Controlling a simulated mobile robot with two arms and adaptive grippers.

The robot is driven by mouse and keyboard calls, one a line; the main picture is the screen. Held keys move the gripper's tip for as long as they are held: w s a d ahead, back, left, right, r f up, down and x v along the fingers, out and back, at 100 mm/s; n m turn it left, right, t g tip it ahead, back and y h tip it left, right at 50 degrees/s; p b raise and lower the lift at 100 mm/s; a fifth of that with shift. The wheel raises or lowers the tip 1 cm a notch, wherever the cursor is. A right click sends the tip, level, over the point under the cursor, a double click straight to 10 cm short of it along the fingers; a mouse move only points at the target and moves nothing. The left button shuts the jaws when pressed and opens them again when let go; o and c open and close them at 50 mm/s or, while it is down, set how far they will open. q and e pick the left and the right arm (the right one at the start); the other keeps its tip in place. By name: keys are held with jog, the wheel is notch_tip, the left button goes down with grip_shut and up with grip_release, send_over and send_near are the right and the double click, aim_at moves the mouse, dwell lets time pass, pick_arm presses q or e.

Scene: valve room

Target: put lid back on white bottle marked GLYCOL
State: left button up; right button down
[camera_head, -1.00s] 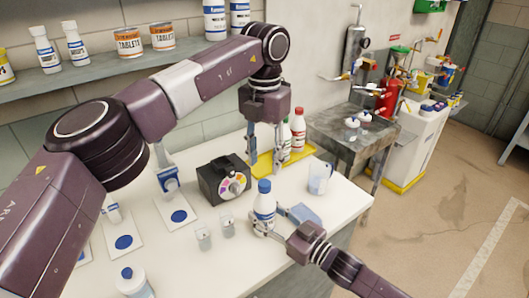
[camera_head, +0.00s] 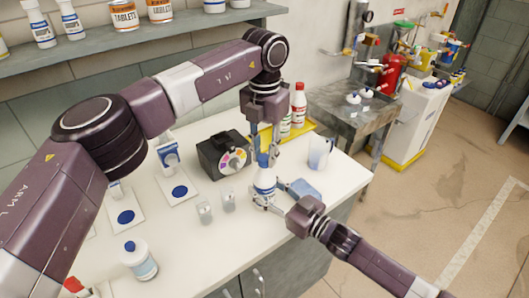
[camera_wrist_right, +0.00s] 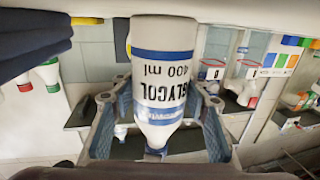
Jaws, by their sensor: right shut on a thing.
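The white bottle (camera_head: 264,184) with blue bands stands upright near the front of the white table. In the right wrist view the bottle (camera_wrist_right: 165,60) appears upside down, with GLYCOL and 400 ml on its label. My right gripper (camera_head: 264,203) is shut on its lower body; its fingers show on both sides in the wrist view (camera_wrist_right: 160,120). A blue lid (camera_head: 263,160) shows at the bottle's top. My left gripper (camera_head: 265,154) points down from above, its fingertips around the lid. Whether they grip it is too small to tell, as is how the lid is seated.
A black box with a coloured dial (camera_head: 224,155) stands left of the bottle. A yellow tray (camera_head: 305,128) lies behind.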

pick_arm(q)
grip_shut()
jog(key=o, duration=0.8)
grip_release()
jog(key=shift+r, duration=0.15)
notch_tip(320, 180, up, 12)
pick_arm(e)
jog(key=c, duration=1)
grip_release()
